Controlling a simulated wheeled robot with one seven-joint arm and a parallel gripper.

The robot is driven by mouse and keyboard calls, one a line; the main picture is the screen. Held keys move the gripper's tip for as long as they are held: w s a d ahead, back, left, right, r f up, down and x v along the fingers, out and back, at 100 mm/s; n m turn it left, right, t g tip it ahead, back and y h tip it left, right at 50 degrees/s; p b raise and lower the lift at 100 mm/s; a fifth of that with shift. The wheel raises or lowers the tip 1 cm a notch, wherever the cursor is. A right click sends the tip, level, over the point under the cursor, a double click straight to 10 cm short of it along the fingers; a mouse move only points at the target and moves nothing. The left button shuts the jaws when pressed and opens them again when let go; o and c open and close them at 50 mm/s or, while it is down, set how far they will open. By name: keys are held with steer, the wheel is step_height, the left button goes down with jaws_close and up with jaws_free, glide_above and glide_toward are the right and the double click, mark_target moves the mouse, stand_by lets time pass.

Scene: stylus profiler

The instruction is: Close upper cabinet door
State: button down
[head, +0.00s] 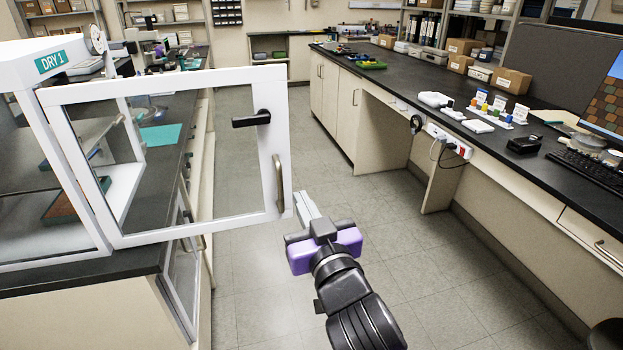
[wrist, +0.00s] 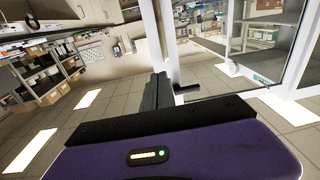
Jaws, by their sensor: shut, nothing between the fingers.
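The upper cabinet door (head: 278,170) is a white-framed glass door on the white cabinet (head: 30,55) labelled DRY 1, at the left of the head view. It stands wide open, swung out over the aisle, with a black latch handle (head: 252,119) and a metal pull (head: 279,184) near its free edge. My gripper (head: 305,207) is shut and empty, just right of the door's lower free corner. Whether it touches the door I cannot tell. In the wrist view the door frame (wrist: 156,40) rises beside the shut fingers (wrist: 163,90), with the black handle (wrist: 187,93) close by.
A lower glass door (head: 181,265) hangs below the left black bench. A long right bench (head: 480,115) holds boxes, a keyboard and small instruments. The tiled aisle floor (head: 400,240) between the benches is clear.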

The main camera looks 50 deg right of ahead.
steer(key=g+p, duration=0.1)
steer(key=p, duration=0.2)
glide_toward(288, 163)
steer(key=shift+m, duration=0.4)
steer(key=x, duration=0.6)
steer(key=shift+w+d+f, duration=0.1)
steer(key=shift+w+d, duration=0.15)
steer(key=shift+w, duration=0.1)
